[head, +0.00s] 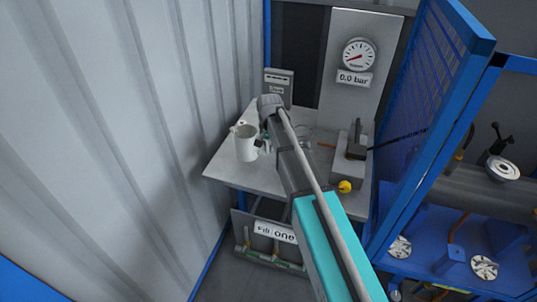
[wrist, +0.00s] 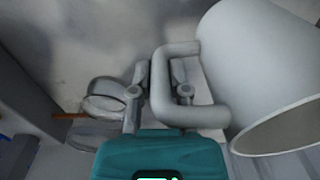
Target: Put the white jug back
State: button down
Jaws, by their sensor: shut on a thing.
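The white jug (head: 246,145) is at the left side of the grey bench, close to the corrugated wall, and looks upright in the head view. In the wrist view the jug (wrist: 262,75) fills the right side, with its handle (wrist: 185,115) toward my gripper. My gripper (wrist: 158,88) is shut on the handle, with a finger on each side of its bar. In the head view my arm hides most of the gripper. I cannot tell whether the jug's base touches the bench.
The grey bench (head: 226,171) carries a grey box (head: 279,84) at the back and a valve block (head: 348,165) at the right. A gauge (head: 359,55) reads "0,0 bar". A blue mesh panel (head: 430,95) stands at the right.

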aim_at(268, 152)
jog(key=shift+f+b, duration=1.35)
jog(key=shift+f, duration=0.25)
jog(key=shift+f, duration=0.1)
jog(key=c, duration=0.6)
grip_release()
notch_tip(268, 152, up, 12)
jog(key=p, duration=1.2)
jog(key=shift+d, duration=0.1)
jog(key=shift+s, duration=0.15)
jog(key=s+d+n, duration=0.2)
jog(key=s+d, duration=0.5)
jog(key=s, duration=0.4)
jog(key=s+d+n, duration=0.2)
jog(key=s+d, duration=0.5)
jog(key=s, duration=0.5)
jog(key=shift+d, duration=0.4)
